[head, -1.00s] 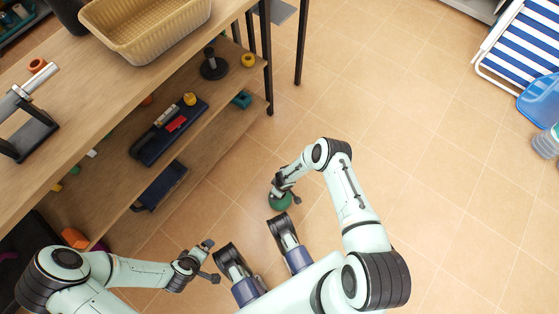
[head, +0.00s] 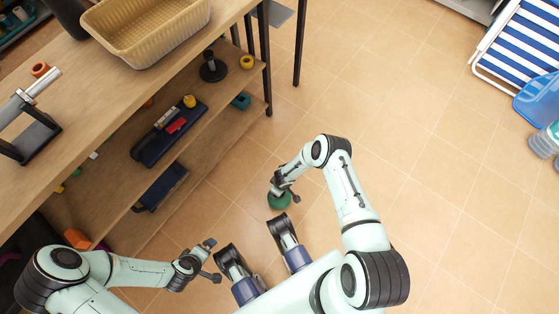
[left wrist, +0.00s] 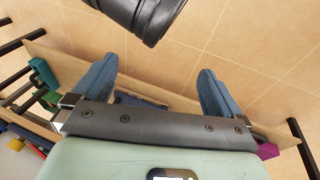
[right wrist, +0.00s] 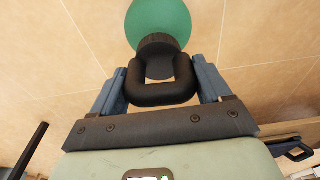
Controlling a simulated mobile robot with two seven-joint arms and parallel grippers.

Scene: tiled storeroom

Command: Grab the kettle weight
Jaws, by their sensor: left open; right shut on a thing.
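The kettle weight has a round green body and a black handle. In the head view the kettle weight (head: 279,201) is below my right gripper (head: 284,187), over the tiled floor. In the right wrist view the kettle weight (right wrist: 160,22) shows its green body at the top, with its black handle between the fingers of my right gripper (right wrist: 160,82). The right gripper is shut on the handle. I cannot tell whether the weight touches the floor. My left gripper (head: 213,260) is open and empty, and its spread fingers show in the left wrist view (left wrist: 158,85).
A wooden shelf unit (head: 225,30) with several small items stands at the left, with a woven basket (head: 145,52) on top. A blue-striped folding chair (head: 520,45) and plastic bottles (head: 545,140) are at the right. The tiled floor (head: 430,150) between is clear.

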